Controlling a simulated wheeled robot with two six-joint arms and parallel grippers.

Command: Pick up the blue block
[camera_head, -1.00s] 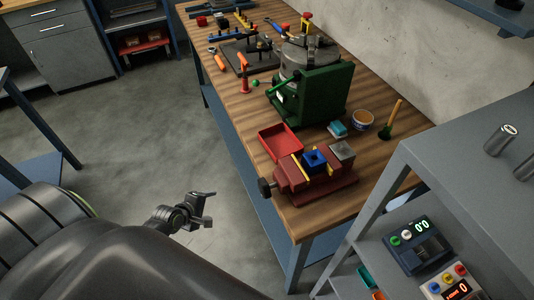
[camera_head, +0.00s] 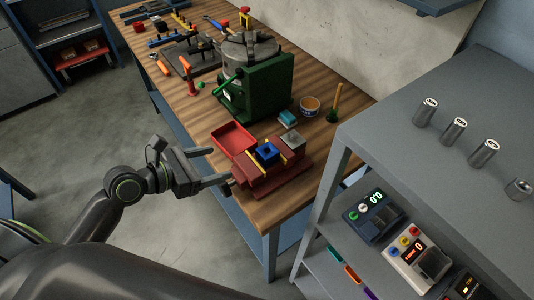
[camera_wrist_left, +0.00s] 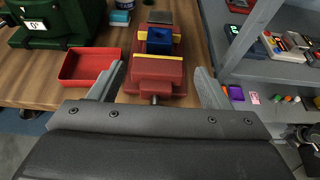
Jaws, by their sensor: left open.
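The blue block (camera_head: 267,152) sits in the red vise (camera_head: 262,177) between its yellow-edged jaws, near the front corner of the wooden bench. It has a dark hole in its top. In the left wrist view the block (camera_wrist_left: 160,40) is ahead, at the upper middle. My left gripper (camera_head: 219,166) is open and empty, just left of the vise at the bench edge. In the left wrist view its fingers (camera_wrist_left: 157,78) stand wide apart, with the vise's front end and screw between them, short of the block.
A red tray (camera_head: 233,138) lies beside the vise. A grey shelf unit (camera_head: 440,140) stands at the right. Open floor lies left of the bench (camera_head: 266,217).

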